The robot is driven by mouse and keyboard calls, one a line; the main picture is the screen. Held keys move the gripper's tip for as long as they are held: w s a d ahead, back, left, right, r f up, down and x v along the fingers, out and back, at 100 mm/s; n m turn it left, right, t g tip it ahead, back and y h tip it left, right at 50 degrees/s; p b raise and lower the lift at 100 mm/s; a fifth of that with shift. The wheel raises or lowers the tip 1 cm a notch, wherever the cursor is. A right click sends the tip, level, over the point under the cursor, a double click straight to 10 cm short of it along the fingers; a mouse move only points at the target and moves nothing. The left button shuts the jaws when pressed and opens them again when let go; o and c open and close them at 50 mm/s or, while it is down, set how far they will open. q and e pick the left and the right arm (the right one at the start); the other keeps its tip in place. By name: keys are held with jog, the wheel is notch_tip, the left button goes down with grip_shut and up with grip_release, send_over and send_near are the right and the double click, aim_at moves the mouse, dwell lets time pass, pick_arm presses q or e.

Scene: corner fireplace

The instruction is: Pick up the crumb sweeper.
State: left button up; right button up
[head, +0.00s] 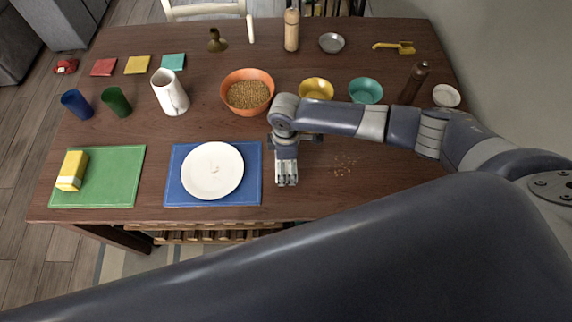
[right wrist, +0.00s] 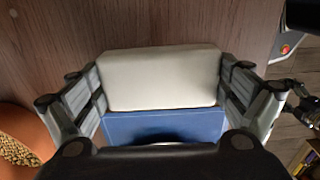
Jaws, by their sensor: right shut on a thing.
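My right gripper (head: 287,182) points down at the table, just right of the blue placemat. In the right wrist view its fingers (right wrist: 162,90) are shut on a pale, off-white block with rounded corners, the crumb sweeper (right wrist: 160,78). One finger is on each side of it. In the head view the gripper and wrist largely hide the sweeper. I cannot tell whether it touches the table. Crumbs (head: 344,165) lie scattered on the wood to the right of the gripper.
A white plate (head: 212,172) lies on the blue placemat (head: 254,190), close left of the gripper. An orange bowl (head: 247,76) of grain stands behind it. Yellow (head: 316,90) and teal (head: 366,91) bowls and a dark mill (head: 413,82) stand behind my right arm.

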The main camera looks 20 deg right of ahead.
jog(key=s+a+r+b, duration=0.1)
jog(key=s+a, duration=0.1)
jog(key=s, duration=0.5)
jog(key=s+a+r+b, duration=0.1)
jog(key=s+a, duration=0.2)
jog(key=s, duration=0.5)
jog(key=shift+a+r+b, duration=0.2)
jog(key=shift+a+b, duration=0.05)
jog(key=shift+b, duration=0.1)
